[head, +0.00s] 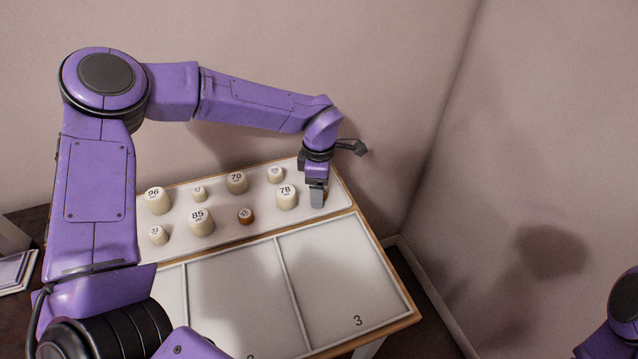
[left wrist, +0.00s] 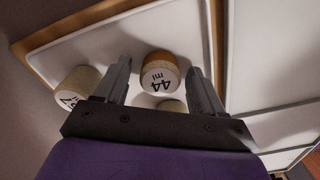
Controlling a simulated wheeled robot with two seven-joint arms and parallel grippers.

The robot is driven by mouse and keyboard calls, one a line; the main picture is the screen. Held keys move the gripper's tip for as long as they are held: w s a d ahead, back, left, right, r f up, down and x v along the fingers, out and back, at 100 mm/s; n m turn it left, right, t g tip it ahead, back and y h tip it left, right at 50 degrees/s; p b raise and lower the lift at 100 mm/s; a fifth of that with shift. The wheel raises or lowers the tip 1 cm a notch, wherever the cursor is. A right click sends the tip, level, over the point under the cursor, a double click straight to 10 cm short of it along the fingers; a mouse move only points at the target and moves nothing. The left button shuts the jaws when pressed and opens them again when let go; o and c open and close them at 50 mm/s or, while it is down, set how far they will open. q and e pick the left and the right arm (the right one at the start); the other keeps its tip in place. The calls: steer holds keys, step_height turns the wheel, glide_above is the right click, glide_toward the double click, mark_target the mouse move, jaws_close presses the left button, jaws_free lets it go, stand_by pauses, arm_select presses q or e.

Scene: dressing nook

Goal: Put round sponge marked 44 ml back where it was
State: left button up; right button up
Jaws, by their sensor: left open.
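The round sponge marked 44 ml (left wrist: 160,72) has a pale marked face and a tan-brown side in the left wrist view. It stands on the white tray, between the spread fingers of my left gripper (left wrist: 160,68). The fingers show gaps on both sides of it; I cannot tell whether either touches. In the head view my left gripper (head: 318,197) points down at the right end of the tray's back section (head: 332,176) and hides most of this sponge. My right gripper is out of view.
The sponge marked 78 (head: 286,197) stands just left of the gripper. Several other sponges, including those marked 85 (head: 201,222), 70 (head: 237,183) and 96 (head: 158,201), stand further left. A small brown one (head: 245,216) stands in front. The front compartments (head: 335,280) are empty where visible.

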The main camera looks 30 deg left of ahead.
arm_select(q)
step_height(320, 180, up, 12)
steer(key=shift+r, duration=0.25)
stand_by(0.4)
